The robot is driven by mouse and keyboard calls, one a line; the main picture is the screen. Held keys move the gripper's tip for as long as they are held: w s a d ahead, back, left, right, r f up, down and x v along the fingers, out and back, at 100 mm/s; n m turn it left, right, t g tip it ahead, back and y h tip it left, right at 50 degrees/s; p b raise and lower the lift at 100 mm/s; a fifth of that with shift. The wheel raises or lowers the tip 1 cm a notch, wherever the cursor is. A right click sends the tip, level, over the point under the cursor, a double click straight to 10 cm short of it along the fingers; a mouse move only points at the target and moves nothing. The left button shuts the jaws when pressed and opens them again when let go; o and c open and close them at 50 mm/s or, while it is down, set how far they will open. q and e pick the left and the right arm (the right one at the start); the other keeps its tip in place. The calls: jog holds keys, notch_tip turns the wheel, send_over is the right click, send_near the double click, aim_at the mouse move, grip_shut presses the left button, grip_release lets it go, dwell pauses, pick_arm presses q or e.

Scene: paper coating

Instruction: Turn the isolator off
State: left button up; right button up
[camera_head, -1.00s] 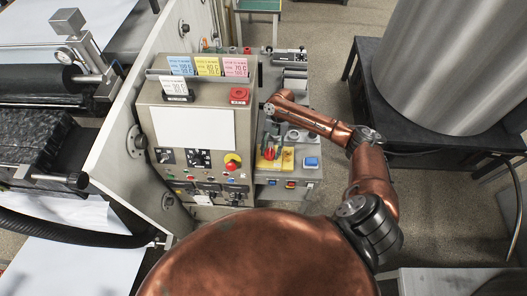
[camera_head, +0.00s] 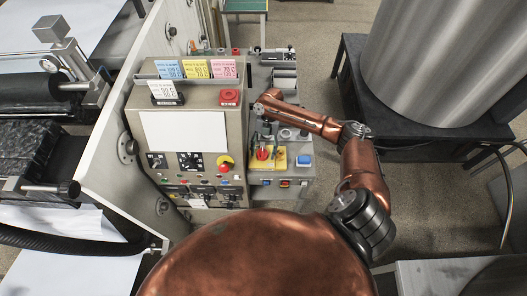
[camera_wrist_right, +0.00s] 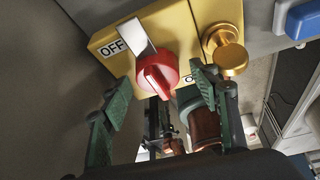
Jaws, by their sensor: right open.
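The isolator's red rotary knob (camera_head: 262,154) sits on a yellow plate (camera_head: 280,160) on the grey unit right of the control panel. In the right wrist view the red knob (camera_wrist_right: 157,73) shows close up on the yellow plate (camera_wrist_right: 185,28). An OFF label (camera_wrist_right: 113,48) lies to its left, and a partly hidden label lies to its right. My right gripper (camera_wrist_right: 158,88) is open, with one finger on each side of the knob. I cannot tell whether the fingers touch it. My left gripper is not in view.
A brass knob (camera_wrist_right: 228,50) stands right of the red knob, with a blue button (camera_head: 304,160) beyond the plate. The control panel (camera_head: 184,132) carries a red-and-yellow emergency stop (camera_head: 225,163). A dark table (camera_head: 400,125) with a large metal cylinder (camera_head: 425,60) stands to the right.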

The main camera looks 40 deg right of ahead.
jog(key=shift+w+r, duration=0.1)
jog(key=shift+r, duration=0.2)
jog(key=v, duration=1.1)
jog(key=shift+r, duration=0.2)
jog(key=shift+d, duration=0.1)
